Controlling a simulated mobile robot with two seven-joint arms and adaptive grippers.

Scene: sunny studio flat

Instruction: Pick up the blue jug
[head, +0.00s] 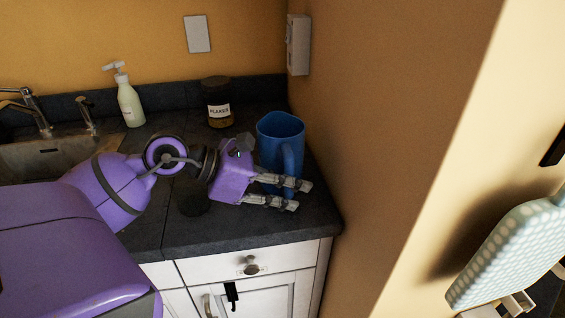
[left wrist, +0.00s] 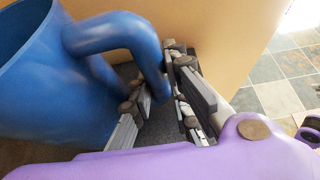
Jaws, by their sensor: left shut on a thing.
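The blue jug (head: 280,135) stands upright at the right end of the dark countertop, close to the corner wall. Its handle faces the front, toward my left gripper (head: 298,195). In the left wrist view, the blue jug (left wrist: 40,75) fills the left side, and its handle comes down between the two fingers of my left gripper (left wrist: 163,100). The gripper is shut on the handle. The fingers partly hide the handle's lower end. The jug appears to rest on the counter. My right gripper is not in view.
A jar labelled flakes (head: 217,103) stands behind my left wrist. A soap bottle (head: 130,104) and a sink (head: 60,150) are farther left. The brown wall (head: 370,110) closes off the right side. An ironing board (head: 510,250) stands at the far right.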

